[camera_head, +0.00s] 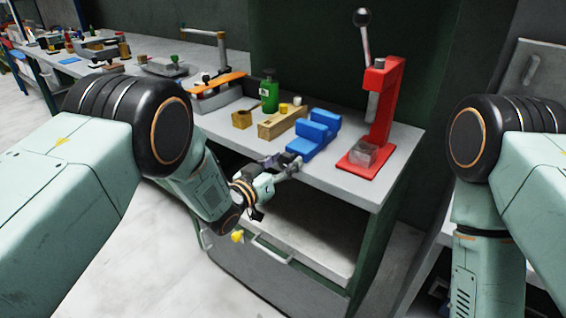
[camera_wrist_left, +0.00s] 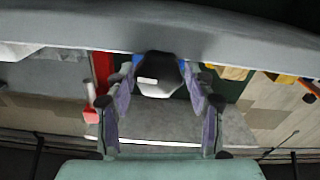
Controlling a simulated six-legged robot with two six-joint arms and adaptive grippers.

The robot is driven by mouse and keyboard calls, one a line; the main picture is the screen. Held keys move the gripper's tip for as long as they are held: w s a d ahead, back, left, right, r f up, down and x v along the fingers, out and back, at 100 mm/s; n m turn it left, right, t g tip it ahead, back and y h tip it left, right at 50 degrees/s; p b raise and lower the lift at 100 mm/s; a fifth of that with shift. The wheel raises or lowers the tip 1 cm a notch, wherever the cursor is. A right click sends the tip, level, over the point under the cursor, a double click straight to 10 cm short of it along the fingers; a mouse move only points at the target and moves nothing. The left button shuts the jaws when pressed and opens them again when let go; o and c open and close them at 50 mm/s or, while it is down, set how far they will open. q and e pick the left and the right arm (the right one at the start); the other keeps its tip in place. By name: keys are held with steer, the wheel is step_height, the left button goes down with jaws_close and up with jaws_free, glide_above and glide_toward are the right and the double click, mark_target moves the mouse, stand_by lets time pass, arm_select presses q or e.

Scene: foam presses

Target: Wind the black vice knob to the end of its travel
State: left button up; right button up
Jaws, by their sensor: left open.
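The blue vice (camera_head: 315,133) stands near the front edge of the grey bench top. Its black knob (camera_wrist_left: 158,76) shows in the left wrist view as a dark faceted shape with a pale mark. In the head view the knob is mostly hidden by my gripper. My left gripper (camera_head: 284,164) is at the front of the vice. In the left wrist view my left gripper (camera_wrist_left: 160,92) is open, with one finger on each side of the knob. I cannot tell whether the fingers touch it. My right gripper is out of the picture.
A red lever press (camera_head: 378,115) stands right of the vice, with a clear block at its foot. Wooden blocks (camera_head: 283,121) and a green bottle (camera_head: 269,92) stand to the left. An open cabinet shelf (camera_head: 310,240) lies below the bench top.

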arm_select(q)
steer(key=shift+d+r, duration=0.1)
steer(key=shift+d, duration=0.1)
steer(key=shift+c, duration=1.2)
steer(key=shift+a, duration=0.2)
steer(key=c, duration=0.6)
steer(key=shift+s+d+m+b, duration=0.1)
steer(key=shift+m+b, duration=0.25)
steer(key=shift+m, duration=1.05)
steer(key=o, duration=0.8)
steer(key=shift+o, duration=0.2)
steer(key=v, duration=1.2)
